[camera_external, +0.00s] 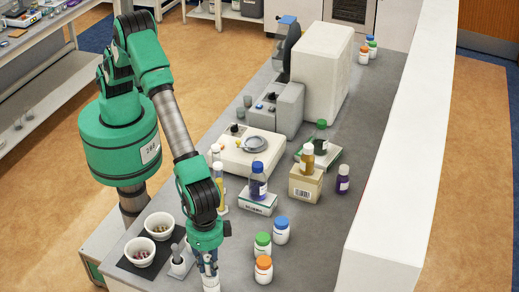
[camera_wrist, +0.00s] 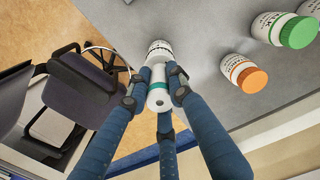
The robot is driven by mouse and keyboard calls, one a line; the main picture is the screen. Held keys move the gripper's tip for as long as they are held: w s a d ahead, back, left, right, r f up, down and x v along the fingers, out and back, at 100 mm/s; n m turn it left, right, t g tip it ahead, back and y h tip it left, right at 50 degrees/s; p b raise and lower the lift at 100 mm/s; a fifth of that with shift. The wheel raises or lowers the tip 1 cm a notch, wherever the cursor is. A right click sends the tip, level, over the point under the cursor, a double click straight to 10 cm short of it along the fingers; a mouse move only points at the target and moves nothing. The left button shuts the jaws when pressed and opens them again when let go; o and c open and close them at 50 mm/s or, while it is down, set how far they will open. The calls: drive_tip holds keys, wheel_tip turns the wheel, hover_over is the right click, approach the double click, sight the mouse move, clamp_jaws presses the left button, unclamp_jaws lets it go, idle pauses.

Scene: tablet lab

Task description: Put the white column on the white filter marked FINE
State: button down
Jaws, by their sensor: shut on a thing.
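My gripper (camera_external: 208,262) is low over the front edge of the grey bench. In the wrist view its fingers (camera_wrist: 157,86) are closed around a white column (camera_wrist: 158,98) with a teal band and a small hole in its near end. Just beyond the column in that view is a white round piece (camera_wrist: 160,48) with dark markings, perhaps the filter; its lettering is too small to read. I cannot tell whether the column touches it. In the external view a white piece (camera_external: 211,285) shows under my fingers at the bottom edge, partly cut off.
White bottles with orange (camera_external: 264,270), green (camera_external: 263,244) and blue (camera_external: 281,230) caps stand right of my gripper. A white wall (camera_external: 385,190) bounds the bench on the right.

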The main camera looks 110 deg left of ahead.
sight(208, 258)
drive_tip(key=shift+f, duration=0.1)
drive_tip(key=c, duration=1.6)
unclamp_jaws()
drive_tip(key=shift+o, duration=0.2)
wheel_tip(208, 258, up, 12)
drive_tip(key=shift+w+r, duration=0.1)
drive_tip(key=shift+r, duration=0.1)
